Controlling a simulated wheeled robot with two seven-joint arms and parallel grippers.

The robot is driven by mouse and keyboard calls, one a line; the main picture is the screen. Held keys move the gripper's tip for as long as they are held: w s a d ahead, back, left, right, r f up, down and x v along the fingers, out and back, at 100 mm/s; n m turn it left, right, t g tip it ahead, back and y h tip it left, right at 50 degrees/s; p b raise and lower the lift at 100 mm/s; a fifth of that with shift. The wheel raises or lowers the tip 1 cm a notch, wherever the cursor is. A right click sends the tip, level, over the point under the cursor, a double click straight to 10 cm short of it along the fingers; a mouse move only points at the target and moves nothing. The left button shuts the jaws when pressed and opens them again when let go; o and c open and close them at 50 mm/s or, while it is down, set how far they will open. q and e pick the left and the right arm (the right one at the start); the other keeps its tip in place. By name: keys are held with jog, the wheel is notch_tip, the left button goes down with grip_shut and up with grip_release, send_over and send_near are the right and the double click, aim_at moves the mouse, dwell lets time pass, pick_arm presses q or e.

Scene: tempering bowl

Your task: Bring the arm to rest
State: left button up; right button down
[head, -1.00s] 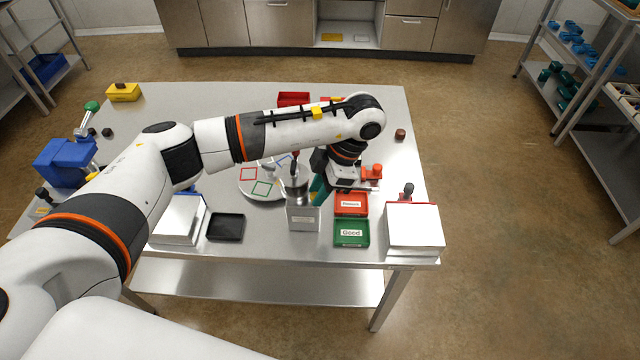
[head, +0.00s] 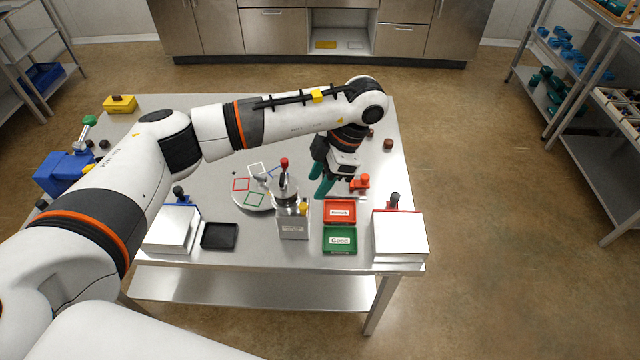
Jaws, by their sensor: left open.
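My left arm reaches across the table from the left. Its gripper (head: 322,188), with teal fingers, is open and points down over the right part of the table, just right of a metal vessel with a red-topped knob (head: 284,185). I see nothing between its fingers. They look apart from the vessel and above the red tray, though the exact gap is hard to judge. My right gripper is not in view.
A shelf stands right.

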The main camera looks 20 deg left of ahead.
pick_arm(q)
jog(key=shift+w+d+r, duration=0.1)
jog(key=shift+r, duration=0.35)
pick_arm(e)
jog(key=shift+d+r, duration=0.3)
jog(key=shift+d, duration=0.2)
